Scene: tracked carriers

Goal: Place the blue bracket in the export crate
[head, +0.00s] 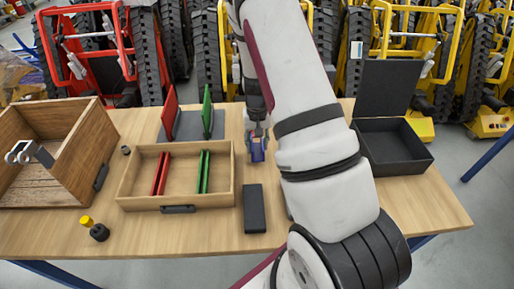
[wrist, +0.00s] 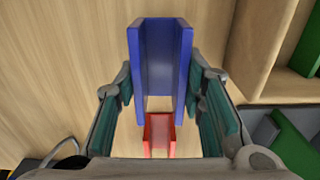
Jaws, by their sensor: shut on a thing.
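My gripper (wrist: 160,105) is shut on a blue bracket (wrist: 160,60), a U-shaped channel held between the two pads in the wrist view. A smaller red channel piece (wrist: 158,130) shows at the near end of the blue bracket; I cannot tell whether they touch. In the head view the blue bracket (head: 258,150) is small, below my gripper and just right of the wooden tray. Its height over the table is unclear. No label marks the export crate; the candidates are an open wooden crate (head: 75,150) at the left and a black lidded box (head: 405,165) at the right.
The wooden tray (head: 140,183) holds red and green plates. Behind it stands a grey rack (head: 188,128) with a red and a green panel. A dark block (head: 254,208) lies near the table's front, and a black and yellow item (head: 97,230) at front left. My arm hides table right of centre.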

